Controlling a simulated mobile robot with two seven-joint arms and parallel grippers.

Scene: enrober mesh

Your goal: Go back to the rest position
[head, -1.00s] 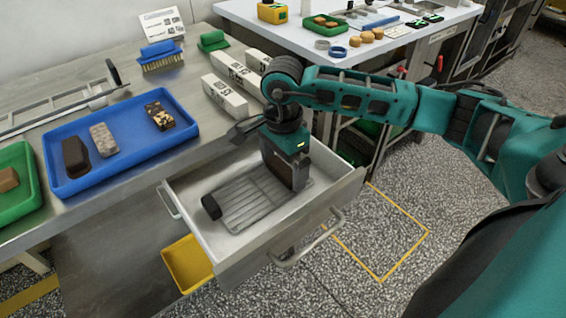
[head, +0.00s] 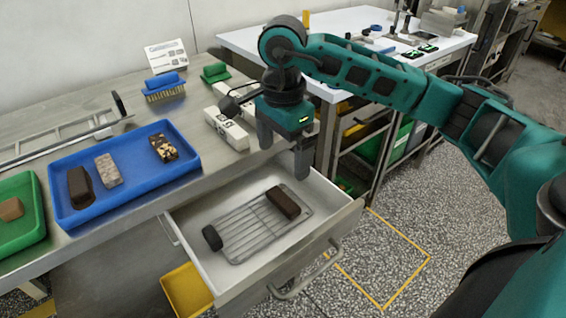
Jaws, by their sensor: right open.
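My right gripper (head: 283,150) is open and empty, pointing down above the back right part of the open drawer (head: 188,220). A wire rack (head: 250,232) lies in the drawer. A dark brown bar (head: 283,203) lies on the rack's right end, below my right gripper and apart from it. A small black piece (head: 212,238), perhaps the rack's handle, is at the rack's left end. My left gripper is not in view.
A blue tray (head: 135,185) with several bars and a green tray (head: 28,233) are on the steel counter (head: 95,128). White boxes (head: 226,130) stand behind the drawer. A yellow bin (head: 186,291) is below it. A white table (head: 345,24) stands at the back right.

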